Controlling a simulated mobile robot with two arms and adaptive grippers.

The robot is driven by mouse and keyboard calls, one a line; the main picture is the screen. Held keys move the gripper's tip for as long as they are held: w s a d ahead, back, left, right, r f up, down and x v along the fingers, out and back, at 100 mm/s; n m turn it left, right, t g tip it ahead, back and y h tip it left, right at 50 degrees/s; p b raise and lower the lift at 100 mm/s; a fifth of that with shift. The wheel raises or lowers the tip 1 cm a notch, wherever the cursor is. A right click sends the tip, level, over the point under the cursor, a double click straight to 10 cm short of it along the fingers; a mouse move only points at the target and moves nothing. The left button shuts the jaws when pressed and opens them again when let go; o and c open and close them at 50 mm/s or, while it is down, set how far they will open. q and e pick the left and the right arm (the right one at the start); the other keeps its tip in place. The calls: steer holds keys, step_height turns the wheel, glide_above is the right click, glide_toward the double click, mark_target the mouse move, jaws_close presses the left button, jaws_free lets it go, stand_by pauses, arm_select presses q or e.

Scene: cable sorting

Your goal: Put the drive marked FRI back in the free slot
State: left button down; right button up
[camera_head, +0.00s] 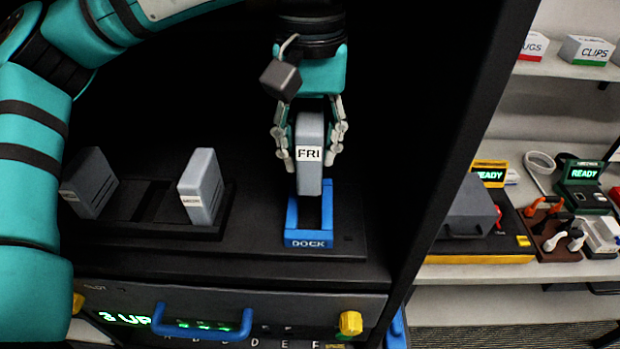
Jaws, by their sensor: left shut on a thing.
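The grey drive marked FRI (309,175) is upright in my left gripper (308,150), whose fingers close on its two sides. Its label faces me. The drive's lower end is at the blue frame marked DOCK (309,240); I cannot tell whether it touches the frame or hangs just above it. To the left, a dark rack (145,222) holds two grey drives, one at its left end (90,183) and one right of its middle (202,187). Their labels are too small to read. Empty dark slot space (135,205) lies between them. My right gripper is not in view.
A front panel below has a blue handle (200,333), green lit text and a yellow knob (350,323). A dark cabinet post (470,130) stands at right. Beyond it, shelves hold a CLIPS box (588,50), cables and devices with READY screens (584,172).

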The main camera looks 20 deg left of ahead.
mark_target(310, 113)
arm_select(q)
step_height(310, 113, up, 2)
steer(key=shift+r+p, duration=1.15)
steer(key=shift+r, duration=0.45)
steer(key=shift+a+r, duration=0.1)
steer(key=shift+r, duration=0.1)
